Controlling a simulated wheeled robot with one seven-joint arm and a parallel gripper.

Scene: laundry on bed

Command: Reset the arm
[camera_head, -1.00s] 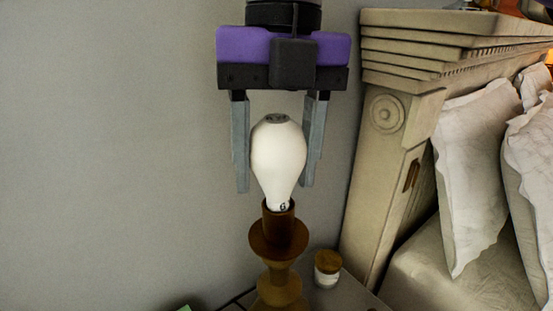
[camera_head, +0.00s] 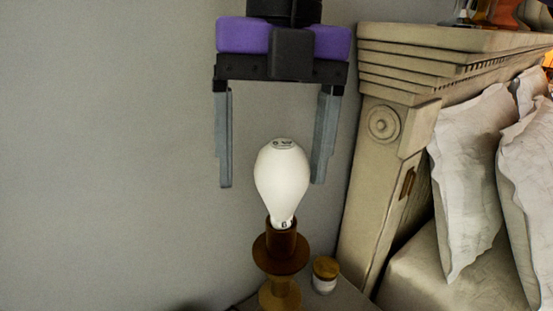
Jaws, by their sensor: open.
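My gripper (camera_head: 272,186) points down at the upper middle of the head view. Its two grey fingers are wide apart and hold nothing. A white light bulb (camera_head: 282,180) stands upright in the socket of a brown wooden lamp base (camera_head: 280,254). The bulb's upper part shows between the fingers, nearer the right one, with a gap on the left. I cannot tell whether the right finger is clear of it in depth. The bottom of the lamp base is cut off by the frame.
A small jar with a wooden lid (camera_head: 326,269) stands on the nightstand (camera_head: 347,295) right of the lamp. A carved headboard (camera_head: 385,150) and a bed with white pillows (camera_head: 470,175) fill the right side. The grey wall (camera_head: 100,150) at left is bare.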

